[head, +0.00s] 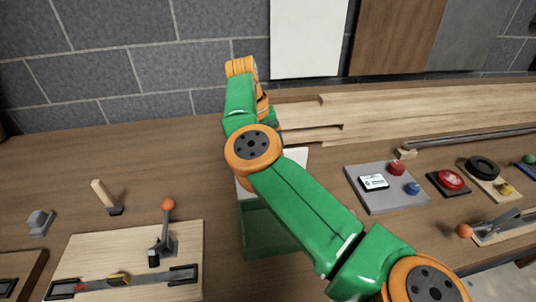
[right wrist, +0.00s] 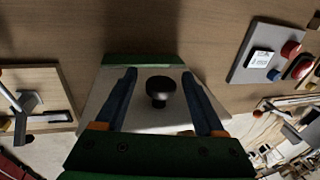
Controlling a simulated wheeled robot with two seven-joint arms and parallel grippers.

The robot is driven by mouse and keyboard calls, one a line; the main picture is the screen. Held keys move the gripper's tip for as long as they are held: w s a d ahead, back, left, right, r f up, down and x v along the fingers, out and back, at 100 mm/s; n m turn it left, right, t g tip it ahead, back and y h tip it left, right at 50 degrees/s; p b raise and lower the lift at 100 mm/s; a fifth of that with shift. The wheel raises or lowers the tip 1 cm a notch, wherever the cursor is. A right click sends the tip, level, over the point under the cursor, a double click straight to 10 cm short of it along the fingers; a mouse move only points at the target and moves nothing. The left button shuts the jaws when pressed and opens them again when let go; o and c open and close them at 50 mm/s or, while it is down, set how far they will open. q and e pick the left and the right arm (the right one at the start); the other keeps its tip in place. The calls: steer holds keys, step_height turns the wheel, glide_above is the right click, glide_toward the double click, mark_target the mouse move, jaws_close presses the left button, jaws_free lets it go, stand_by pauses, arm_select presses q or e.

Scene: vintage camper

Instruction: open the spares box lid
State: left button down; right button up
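The spares box (head: 262,232) is a green box on the bench, partly hidden behind my right arm in the head view. Its pale lid (head: 298,156) shows at either side of the arm and seems to lie flat on the box. In the right wrist view the lid (right wrist: 145,120) carries a black round knob (right wrist: 159,91), and a green box edge (right wrist: 140,60) shows beyond it. My right gripper (right wrist: 158,73) is open over the lid, with a finger on each side of the knob and a gap to both. My left gripper is not in view.
A lever board (head: 130,245) lies left, with a wooden-handled tool (head: 106,197) behind it. A grey button panel (head: 383,195), a red button (head: 450,180) and a black ring (head: 482,167) lie right. Wooden planks (head: 400,105) run along the back wall.

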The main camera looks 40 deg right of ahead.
steer(key=shift+w+d, duration=0.1)
steer(key=shift+r, duration=0.3)
steer(key=p+v, duration=0.2)
steer(key=v, duration=0.2)
steer(key=shift+r, duration=0.25)
steer(key=p+v, duration=0.2)
steer(key=shift+p, duration=0.4)
steer(key=shift+w, duration=0.1)
